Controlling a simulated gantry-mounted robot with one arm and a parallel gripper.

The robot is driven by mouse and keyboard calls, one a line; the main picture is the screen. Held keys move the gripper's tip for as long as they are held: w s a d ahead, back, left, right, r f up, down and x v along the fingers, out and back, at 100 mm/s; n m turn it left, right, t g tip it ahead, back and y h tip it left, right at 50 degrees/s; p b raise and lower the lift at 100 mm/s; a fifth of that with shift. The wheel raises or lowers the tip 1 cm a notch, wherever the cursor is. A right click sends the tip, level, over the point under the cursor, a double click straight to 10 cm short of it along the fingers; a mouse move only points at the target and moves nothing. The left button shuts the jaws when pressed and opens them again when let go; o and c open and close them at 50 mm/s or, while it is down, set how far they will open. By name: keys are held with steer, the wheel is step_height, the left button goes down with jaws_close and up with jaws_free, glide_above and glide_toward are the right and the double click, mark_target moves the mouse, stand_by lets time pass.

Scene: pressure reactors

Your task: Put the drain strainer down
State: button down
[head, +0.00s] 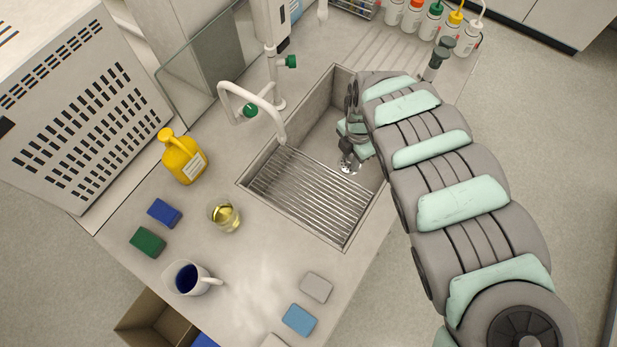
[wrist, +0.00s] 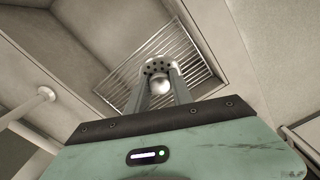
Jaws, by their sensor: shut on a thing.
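The drain strainer (head: 349,167) is a small metal disc with holes, seen low inside the sink (head: 262,160) in the head view. In the wrist view the strainer (wrist: 156,66) shows its dark holes and a round metal knob. My gripper (wrist: 160,85) is shut on the strainer, with one finger on each side of the knob. In the head view my gripper (head: 349,153) points down into the sink, to the right of the wire rack, and partly hides the strainer. I cannot tell whether the strainer touches the sink floor; the drain opening does not show.
A wire rack (head: 300,192) covers the front part of the sink. A white faucet (head: 262,100) stands at its left edge. A yellow bottle (head: 184,156), a beaker (head: 225,215) and a mug (head: 190,279) stand on the counter. Several wash bottles (head: 433,20) stand at the back.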

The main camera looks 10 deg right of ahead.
steer(key=shift+s+d+f, duration=0.15)
steer(key=shift+d, duration=0.1)
steer(key=b, duration=0.3)
glide_above(344, 191)
steer(key=shift+n, duration=0.3)
step_height(344, 191, down, 15)
steer(key=shift+a+f, duration=0.1)
steer(key=shift+f, duration=2.3)
steer(key=shift+b, duration=0.3)
steer(key=shift+f, duration=0.2)
steer(key=c, duration=1.1)
jaws_free()
